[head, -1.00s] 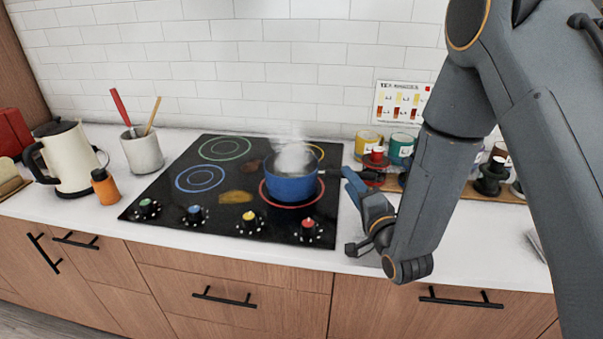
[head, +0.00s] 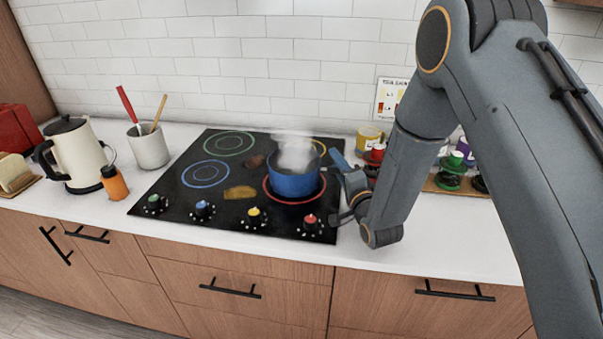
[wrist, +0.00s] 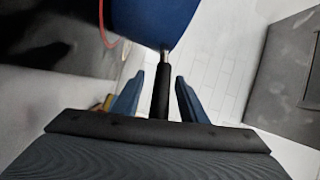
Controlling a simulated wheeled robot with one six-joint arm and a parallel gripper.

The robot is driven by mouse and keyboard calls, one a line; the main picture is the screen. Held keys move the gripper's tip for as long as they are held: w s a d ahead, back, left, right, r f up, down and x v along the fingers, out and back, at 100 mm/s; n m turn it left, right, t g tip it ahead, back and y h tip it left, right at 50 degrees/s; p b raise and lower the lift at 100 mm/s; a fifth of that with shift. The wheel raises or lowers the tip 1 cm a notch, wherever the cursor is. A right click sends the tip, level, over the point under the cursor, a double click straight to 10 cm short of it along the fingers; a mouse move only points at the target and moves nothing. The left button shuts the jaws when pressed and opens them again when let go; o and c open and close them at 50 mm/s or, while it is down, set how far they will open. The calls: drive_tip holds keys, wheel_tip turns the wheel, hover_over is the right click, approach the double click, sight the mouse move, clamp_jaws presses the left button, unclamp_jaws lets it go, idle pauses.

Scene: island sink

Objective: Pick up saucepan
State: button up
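The blue saucepan (head: 294,183) stands steaming on the red-ringed burner at the cooktop's right side. In the wrist view its blue side (wrist: 150,18) fills the top, and its black handle (wrist: 160,90) points toward my gripper (wrist: 157,88). The two blue fingers are apart, one on each side of the handle, with gaps visible on both sides. In the head view my gripper (head: 342,168) is just right of the saucepan, and the handle is mostly hidden by it.
The black cooktop (head: 180,186) has several knobs along its front. A kettle (head: 78,158), an orange bottle (head: 114,183) and a utensil crock (head: 149,149) stand to the left. Cups and jars (head: 368,136) sit behind my arm at right. A tiled wall closes the back.

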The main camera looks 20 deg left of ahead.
clamp_jaws()
drive_tip(key=shift+r, duration=0.1)
idle(1.2)
